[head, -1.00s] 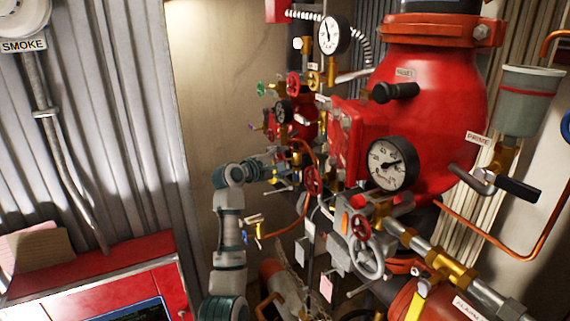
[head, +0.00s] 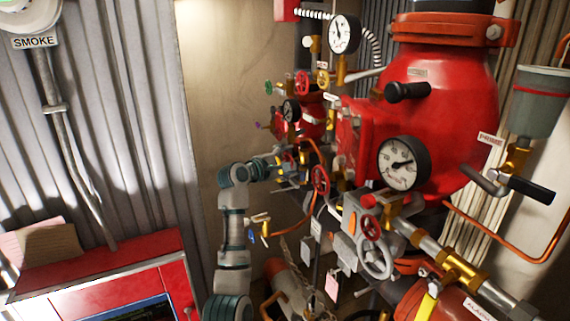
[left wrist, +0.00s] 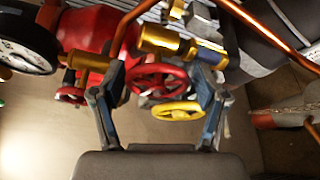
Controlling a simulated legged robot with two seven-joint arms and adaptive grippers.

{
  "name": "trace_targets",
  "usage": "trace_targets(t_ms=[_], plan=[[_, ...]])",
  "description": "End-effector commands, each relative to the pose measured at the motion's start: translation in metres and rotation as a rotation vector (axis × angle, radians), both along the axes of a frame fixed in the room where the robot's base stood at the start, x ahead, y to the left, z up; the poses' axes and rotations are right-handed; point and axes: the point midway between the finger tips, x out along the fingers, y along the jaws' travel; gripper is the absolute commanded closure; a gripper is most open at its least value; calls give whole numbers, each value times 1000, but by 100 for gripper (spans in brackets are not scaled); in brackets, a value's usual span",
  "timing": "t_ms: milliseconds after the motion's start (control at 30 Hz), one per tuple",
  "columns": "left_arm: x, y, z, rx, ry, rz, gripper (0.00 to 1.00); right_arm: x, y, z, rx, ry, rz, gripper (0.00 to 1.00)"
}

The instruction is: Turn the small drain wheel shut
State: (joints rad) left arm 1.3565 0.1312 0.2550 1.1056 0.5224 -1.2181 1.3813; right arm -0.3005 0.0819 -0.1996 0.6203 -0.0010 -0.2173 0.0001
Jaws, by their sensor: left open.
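My left gripper (head: 288,163) reaches from the left into the cluster of small valves on the red riser. In the left wrist view, its two fingers (left wrist: 161,92) stand wide apart and open. A red handwheel (left wrist: 158,80) and a yellow handwheel (left wrist: 174,113) show between the fingers; I cannot tell whether either is touched. I cannot read a label that marks the drain wheel. In the head view, the gripper tips blend into the brass fittings. Another red handwheel (head: 320,180) stands to the right of the gripper. My right gripper is not in view.
The large red valve body (head: 430,125) with a gauge (head: 403,163) fills the right. A copper pipe (left wrist: 262,32) crosses the upper right of the wrist view, and a gauge (left wrist: 25,45) sits at its left. A red cabinet (head: 100,275) stands at lower left.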

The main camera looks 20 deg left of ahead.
Motion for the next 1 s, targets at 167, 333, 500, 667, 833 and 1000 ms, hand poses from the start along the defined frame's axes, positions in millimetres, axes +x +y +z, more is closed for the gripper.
trace_targets(t_ms=[167, 333, 500, 667, 833, 1000], plan=[[-17, 8, 3, 0, -3, 2, 26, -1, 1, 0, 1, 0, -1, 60], [-53, 22, 7, 2, -3, 5, 26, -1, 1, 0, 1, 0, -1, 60], [-85, 34, 11, 1, 1, 3, 26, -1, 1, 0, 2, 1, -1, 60], [-103, 42, 13, 0, 2, 2, 26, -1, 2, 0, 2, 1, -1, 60], [-109, 43, 13, -1, 4, 0, 26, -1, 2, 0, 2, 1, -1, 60], [-109, 43, 14, -1, 4, 0, 26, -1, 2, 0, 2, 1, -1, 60]])
